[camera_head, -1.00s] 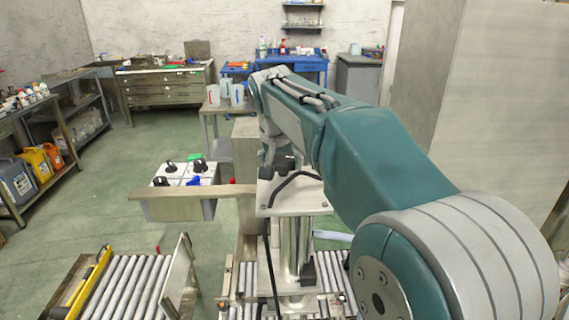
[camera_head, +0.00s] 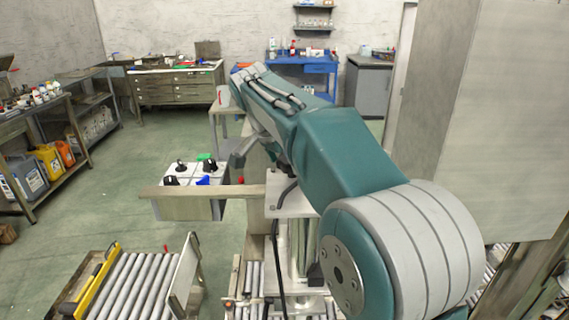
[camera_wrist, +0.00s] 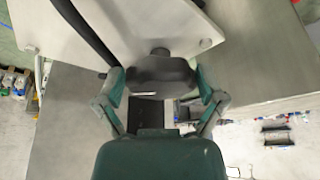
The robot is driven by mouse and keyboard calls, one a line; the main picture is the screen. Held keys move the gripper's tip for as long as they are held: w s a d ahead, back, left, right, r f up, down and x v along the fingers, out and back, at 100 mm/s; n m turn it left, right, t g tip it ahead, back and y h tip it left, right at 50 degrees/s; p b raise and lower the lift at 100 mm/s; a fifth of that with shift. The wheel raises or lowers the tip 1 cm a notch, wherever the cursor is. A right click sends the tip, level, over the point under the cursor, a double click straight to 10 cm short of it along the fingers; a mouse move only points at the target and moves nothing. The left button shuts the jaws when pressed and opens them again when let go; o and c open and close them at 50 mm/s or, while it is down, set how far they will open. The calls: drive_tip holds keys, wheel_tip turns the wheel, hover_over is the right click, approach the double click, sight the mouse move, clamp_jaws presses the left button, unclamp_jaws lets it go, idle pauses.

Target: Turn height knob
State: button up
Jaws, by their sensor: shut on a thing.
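In the wrist view, a dark round knob (camera_wrist: 160,71) is fixed to a pale plate (camera_wrist: 110,35) with a cable beside it. My gripper (camera_wrist: 163,92) has a finger on each side of the knob and is shut on it. A white mark shows on the knob's edge. In the head view, the pale plate tops a metal post (camera_head: 302,240) below my arm. The knob and the fingertips are hidden there behind my arm.
A control box (camera_head: 190,207) with black, blue and green controls stands left of the post behind a wooden rail (camera_head: 205,191). A roller conveyor (camera_head: 128,288) lies at lower left. A grey cabinet (camera_head: 480,130) stands close on the right. Open floor lies at left.

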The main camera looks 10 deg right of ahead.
drive_tip(key=shift+w, duration=0.1)
idle(0.3)
drive_tip(key=o, duration=0.8)
drive_tip(key=shift+w+f, duration=0.1)
drive_tip(key=shift+a, duration=0.1)
drive_tip(key=v, duration=1.2)
